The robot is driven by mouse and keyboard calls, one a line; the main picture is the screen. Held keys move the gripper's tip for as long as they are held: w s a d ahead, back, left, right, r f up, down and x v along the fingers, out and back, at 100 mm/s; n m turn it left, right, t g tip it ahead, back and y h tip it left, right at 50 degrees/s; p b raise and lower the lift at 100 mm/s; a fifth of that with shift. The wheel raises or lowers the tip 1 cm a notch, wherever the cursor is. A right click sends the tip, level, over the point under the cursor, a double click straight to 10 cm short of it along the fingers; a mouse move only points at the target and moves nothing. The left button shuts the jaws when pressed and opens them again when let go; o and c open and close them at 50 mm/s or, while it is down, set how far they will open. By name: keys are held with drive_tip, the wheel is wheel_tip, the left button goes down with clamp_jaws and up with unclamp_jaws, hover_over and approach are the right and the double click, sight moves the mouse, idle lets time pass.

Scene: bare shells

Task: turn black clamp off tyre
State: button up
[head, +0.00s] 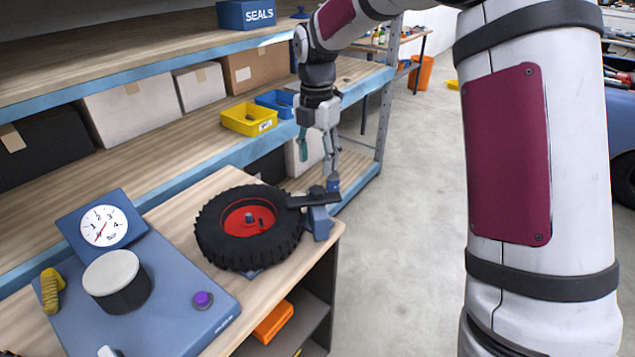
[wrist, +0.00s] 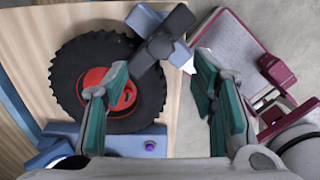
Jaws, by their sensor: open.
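The tyre (head: 213,226) lies flat on the wooden bench, with a red hub (head: 249,217) in its middle. The black clamp (head: 314,199) is a bar on a blue post (head: 319,223) at the tyre's right edge, and its left end lies over the tyre's rim. In the wrist view the clamp (wrist: 177,22) runs diagonally from upper right down over the tyre (wrist: 75,62). My gripper (head: 328,156) is above the clamp and post in the head view. In the wrist view my gripper (wrist: 158,82) has its teal fingers wide apart with nothing between them gripped.
A blue base with a dial (head: 104,225), a round grey-topped knob (head: 112,272) and a purple button (head: 203,299) is left of the tyre. Shelves with a yellow bin (head: 249,119) and boxes stand behind. Open floor lies right of the bench.

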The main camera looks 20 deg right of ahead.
sight(317, 189)
wheel_tip(317, 189, down, 8)
drive_tip(key=shift+r+p, duration=0.2)
drive_tip(key=shift+p, duration=0.4)
clamp_jaws()
